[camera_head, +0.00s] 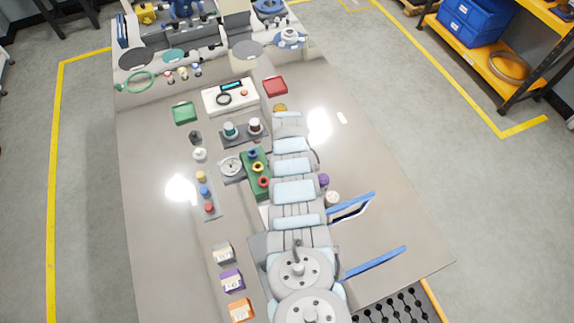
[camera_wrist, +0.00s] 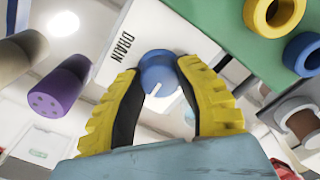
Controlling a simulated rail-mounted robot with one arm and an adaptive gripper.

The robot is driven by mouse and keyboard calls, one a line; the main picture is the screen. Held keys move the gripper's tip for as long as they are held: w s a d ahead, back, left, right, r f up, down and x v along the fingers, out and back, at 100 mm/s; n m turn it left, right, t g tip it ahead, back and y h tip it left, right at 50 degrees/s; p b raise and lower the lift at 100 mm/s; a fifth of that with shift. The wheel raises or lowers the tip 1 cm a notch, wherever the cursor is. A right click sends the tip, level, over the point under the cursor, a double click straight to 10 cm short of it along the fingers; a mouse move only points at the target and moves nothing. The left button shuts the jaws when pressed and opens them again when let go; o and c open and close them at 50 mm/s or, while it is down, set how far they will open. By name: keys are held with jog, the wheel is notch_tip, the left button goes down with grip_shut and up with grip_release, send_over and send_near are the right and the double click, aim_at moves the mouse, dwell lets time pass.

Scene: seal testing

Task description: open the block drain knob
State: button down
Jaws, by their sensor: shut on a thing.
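In the wrist view, the round blue drain knob (camera_wrist: 158,72) with a pale notch sits on a white plate (camera_wrist: 135,40) marked DRAIN. The yellow, black-padded fingers of my gripper (camera_wrist: 157,85) are shut on the knob from both sides. The underside of the knob is hidden. In the head view, my arm covers the gripper and the knob.
A green block (camera_wrist: 215,20) with a yellow ring (camera_wrist: 257,14) and a blue ring (camera_wrist: 293,55) lies close by on the right. A purple stopper (camera_wrist: 60,88) is on the left. In the head view, the table's right side (camera_head: 375,165) has free room.

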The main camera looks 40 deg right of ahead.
jog(key=shift+f+m, duration=0.1)
jog(key=shift+m, duration=0.4)
jog(key=c, duration=0.6)
grip_release()
notch_tip(320, 180, up, 12)
dwell(0.7)
dwell(0.6)
